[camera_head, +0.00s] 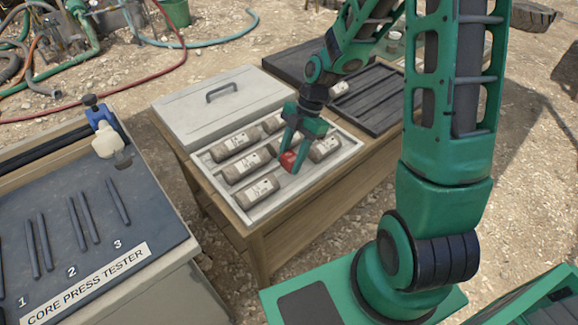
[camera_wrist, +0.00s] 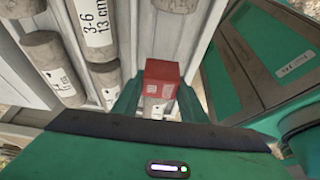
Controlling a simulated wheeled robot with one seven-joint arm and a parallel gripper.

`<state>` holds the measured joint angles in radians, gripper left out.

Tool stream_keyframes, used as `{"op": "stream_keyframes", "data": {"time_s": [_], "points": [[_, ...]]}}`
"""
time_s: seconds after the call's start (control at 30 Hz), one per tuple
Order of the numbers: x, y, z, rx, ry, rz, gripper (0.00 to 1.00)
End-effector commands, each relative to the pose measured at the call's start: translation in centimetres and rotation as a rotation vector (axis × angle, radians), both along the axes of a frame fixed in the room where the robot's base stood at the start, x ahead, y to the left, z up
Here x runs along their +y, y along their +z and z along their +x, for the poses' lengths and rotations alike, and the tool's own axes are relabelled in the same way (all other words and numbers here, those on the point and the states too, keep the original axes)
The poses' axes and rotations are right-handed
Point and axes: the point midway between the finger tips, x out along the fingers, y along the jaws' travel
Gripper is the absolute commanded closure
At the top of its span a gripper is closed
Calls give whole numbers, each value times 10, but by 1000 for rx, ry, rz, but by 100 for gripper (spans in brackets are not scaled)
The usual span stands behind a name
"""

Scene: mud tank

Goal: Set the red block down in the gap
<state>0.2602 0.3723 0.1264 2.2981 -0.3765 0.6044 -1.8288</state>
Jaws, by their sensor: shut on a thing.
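The red block (camera_wrist: 162,72) is held between the two green fingers of my gripper (camera_wrist: 158,98) in the wrist view. In the head view the red block (camera_head: 288,161) shows at the tip of my gripper (camera_head: 291,155), low over the core tray (camera_head: 333,170). A bare pale channel (camera_wrist: 172,42) of the tray shows as a gap just beyond the block, with the end of a core (camera_wrist: 176,4) past it. Labelled grey cores (camera_wrist: 96,32) lie in the channels to the left. Whether the block touches the tray is hidden.
Several cores (camera_head: 262,190) lie around the block in the tray. A pale lid with a handle (camera_head: 215,100) lies behind the tray. A dark slatted tray (camera_head: 372,105) is to the right. The core press tester (camera_head: 85,255) stands at the left.

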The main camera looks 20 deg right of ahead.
Motion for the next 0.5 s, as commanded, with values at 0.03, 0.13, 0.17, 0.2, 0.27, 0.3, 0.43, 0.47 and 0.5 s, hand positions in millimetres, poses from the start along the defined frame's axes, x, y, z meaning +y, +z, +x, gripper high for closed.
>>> {"op": "stream_keyframes", "data": {"time_s": [0.03,0.13,0.17,0.2,0.27,0.3,0.43,0.47,0.5], "points": [[0,-5,-1,2,0,0,87],[0,-18,-1,5,-1,0,87],[0,-22,-1,5,-1,0,87],[1,-27,-1,5,-1,0,87],[1,-34,-1,4,0,1,87],[1,-37,-1,2,0,0,87],[1,-37,0,0,0,0,87],[1,-37,0,0,0,0,87],[1,-37,0,0,0,0,87]]}}
